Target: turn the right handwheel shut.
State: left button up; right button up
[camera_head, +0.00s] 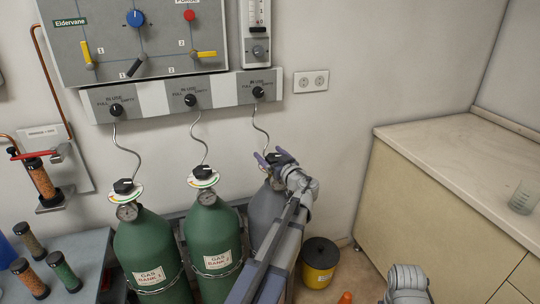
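Three gas cylinders stand in a row, two green and one grey (265,213) at the right. The left handwheel (123,186) and middle handwheel (203,172) are black knobs over coloured dials. My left gripper (270,155) is at the top of the grey cylinder, its purple fingers spread apart. The right handwheel (273,158) shows only as a small dark piece around the fingers; the rest is hidden by the gripper. I cannot tell whether the fingers touch it. Only a grey part of my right arm shows at the bottom right; its gripper is out of frame.
A valve panel (105,65) and a manifold with black knobs (175,94) are on the wall above. Thin hoses run down to the cylinders. A yellow-and-black bucket (319,266) stands right of the grey cylinder. A cabinet (430,225) with a glass beaker (523,198) is at the right.

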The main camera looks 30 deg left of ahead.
aim_at(279, 154)
pick_arm(q)
jog(key=c, duration=1.2)
